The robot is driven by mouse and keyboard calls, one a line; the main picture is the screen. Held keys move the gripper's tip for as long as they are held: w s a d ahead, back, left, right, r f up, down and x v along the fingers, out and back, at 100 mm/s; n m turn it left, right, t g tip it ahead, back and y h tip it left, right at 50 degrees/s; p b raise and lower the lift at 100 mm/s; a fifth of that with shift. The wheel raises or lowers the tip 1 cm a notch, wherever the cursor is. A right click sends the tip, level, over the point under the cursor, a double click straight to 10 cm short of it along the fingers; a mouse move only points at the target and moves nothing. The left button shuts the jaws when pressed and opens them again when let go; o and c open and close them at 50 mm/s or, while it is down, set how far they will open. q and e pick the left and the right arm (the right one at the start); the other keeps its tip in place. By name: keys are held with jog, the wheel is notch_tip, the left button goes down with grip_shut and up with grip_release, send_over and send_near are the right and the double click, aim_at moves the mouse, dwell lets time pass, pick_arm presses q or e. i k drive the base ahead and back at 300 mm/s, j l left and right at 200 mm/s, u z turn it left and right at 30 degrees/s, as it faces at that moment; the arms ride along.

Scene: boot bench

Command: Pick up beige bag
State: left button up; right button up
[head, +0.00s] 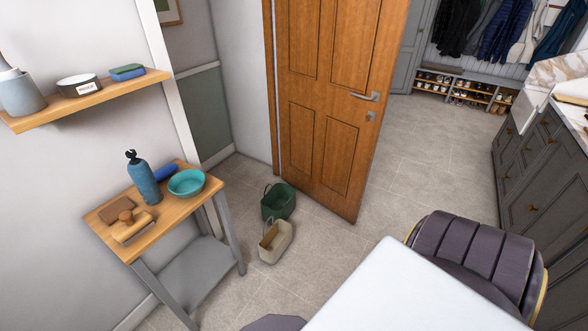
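The beige bag (275,243) stands on the tiled floor in the head view, just below the middle of the picture. Neither of my grippers shows in the head view.
A small wooden side table (165,210) with a bottle and a teal bowl is left of the bags. An open wooden door (335,90) stands behind them. A white table (410,295) and a purple chair (475,255) fill the lower right. Floor right of the bags is clear.

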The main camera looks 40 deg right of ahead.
aim_at(273, 244)
jog(key=l+z, duration=0.15)
jog(key=z, duration=0.2)
jog(key=l+z, duration=0.15)
jog(key=z, duration=0.2)
jog(key=l+z, duration=0.15)
jog(key=z, duration=0.15)
